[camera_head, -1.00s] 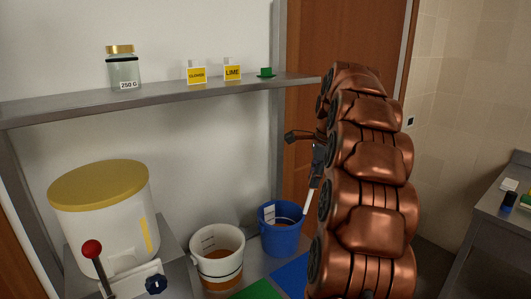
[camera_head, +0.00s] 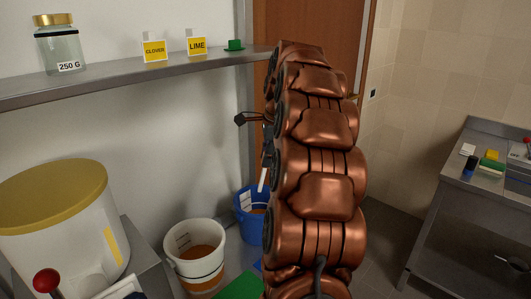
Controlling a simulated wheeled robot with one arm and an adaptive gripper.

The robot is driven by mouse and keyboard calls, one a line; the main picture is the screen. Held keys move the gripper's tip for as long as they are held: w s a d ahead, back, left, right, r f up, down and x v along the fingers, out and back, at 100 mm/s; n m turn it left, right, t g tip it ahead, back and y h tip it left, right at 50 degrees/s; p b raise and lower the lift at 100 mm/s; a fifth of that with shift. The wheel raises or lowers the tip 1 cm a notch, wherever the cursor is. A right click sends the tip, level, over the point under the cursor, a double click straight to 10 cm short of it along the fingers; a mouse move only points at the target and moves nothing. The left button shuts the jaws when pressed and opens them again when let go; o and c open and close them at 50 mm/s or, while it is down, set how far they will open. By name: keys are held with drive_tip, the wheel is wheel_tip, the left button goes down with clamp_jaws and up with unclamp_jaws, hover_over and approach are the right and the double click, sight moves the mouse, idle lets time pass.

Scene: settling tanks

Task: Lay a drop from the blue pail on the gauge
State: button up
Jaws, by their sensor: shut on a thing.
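No gauge can be made out for certain; small items lie on the grey bench (camera_head: 452,165) at the right.
A white pail (camera_head: 178,272) with orange-brown contents stands left of the blue one. A large yellow-lidded tank (camera_head: 75,245) is at the left. The shelf (camera_head: 130,84) above holds a jar (camera_head: 60,50) and CLOVER and LIME labels. Open floor lies before the bench.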

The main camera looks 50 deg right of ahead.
drive_tip(key=s+b+x, duration=0.1)
drive_tip(key=b+x, duration=0.2)
drive_tip(key=x, duration=0.4)
drive_tip(key=s+f+b+x, duration=0.1)
drive_tip(key=s+b+x, duration=0.1)
drive_tip(key=x, duration=0.5)
drive_tip(key=shift+s+b, duration=0.25)
drive_tip(key=shift+b, duration=0.4)
idle(0.4)
drive_tip(key=shift+f, duration=0.15)
idle(0.9)
drive_tip(key=shift+w+r+p+v, duration=0.15)
drive_tip(key=shift+w+p+v, duration=0.7)
drive_tip(key=shift+v, duration=1.8)
drive_tip(key=shift+w+r+p+v, duration=0.15)
drive_tip(key=shift+w+p+v, duration=0.3)
drive_tip(key=shift+p+v, duration=1.45)
drive_tip(key=shift+w+r+p+v, duration=0.2)
drive_tip(key=shift+w+v, duration=0.4)
drive_tip(key=shift+v, duration=2.8)
drive_tip(key=shift+w+a, duration=0.1)
